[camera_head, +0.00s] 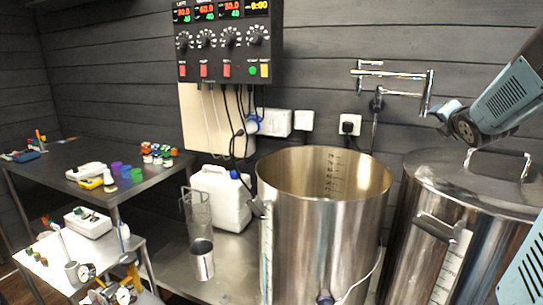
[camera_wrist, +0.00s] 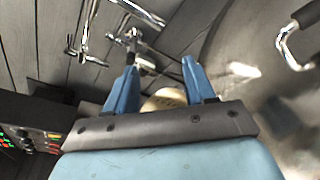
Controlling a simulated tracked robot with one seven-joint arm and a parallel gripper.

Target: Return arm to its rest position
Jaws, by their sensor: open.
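My gripper (camera_wrist: 160,68) is open in the wrist view, with two blue fingers spread apart and nothing between them. My arm comes in from the right edge of the head view, and its end hangs above the lidded steel vessel (camera_head: 393,265). The handle also shows at the upper right of the wrist view (camera_wrist: 288,48), apart from the fingers. The fingertips are small and hard to make out in the head view.
An open steel kettle (camera_head: 300,235) stands left of the lidded vessel. A folding wall tap (camera_head: 405,92) is close to my arm, also in the wrist view (camera_wrist: 82,30). A control panel (camera_head: 225,45) hangs on the wall. A cluttered steel table (camera_head: 70,157) stands left.

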